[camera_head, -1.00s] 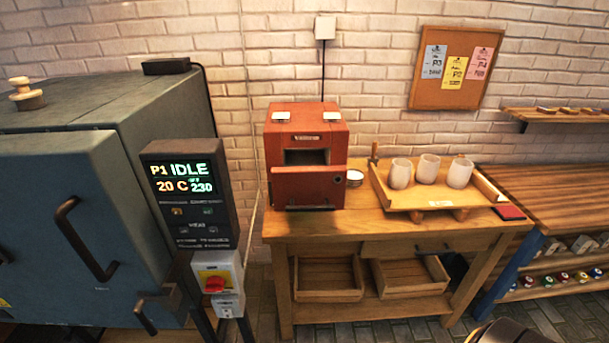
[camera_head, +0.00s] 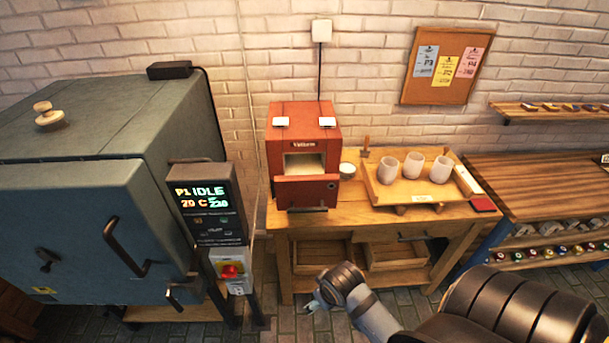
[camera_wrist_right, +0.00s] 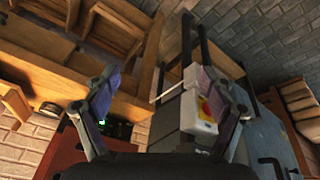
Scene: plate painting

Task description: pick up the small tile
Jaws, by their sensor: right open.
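I cannot surely tell which thing is the small tile. Small flat tile-like pieces (camera_head: 565,108) lie on the wall shelf at the right, and a flat dark red piece (camera_head: 482,204) lies at the wooden table's right end. My right gripper (camera_head: 310,305) hangs in front of the table, low, well away from these pieces. In the right wrist view my right gripper (camera_wrist_right: 155,80) has its two fingers spread apart with nothing between them. My left gripper is in no view.
A blue-grey kiln (camera_head: 75,215) stands at the left, its switch box (camera_head: 232,270) beside it. A small red kiln (camera_head: 305,190), a white bowl (camera_head: 346,170) and a tray (camera_head: 388,192) with three cups stand on the wooden table (camera_head: 320,222). Another bench (camera_head: 545,185) is at the right.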

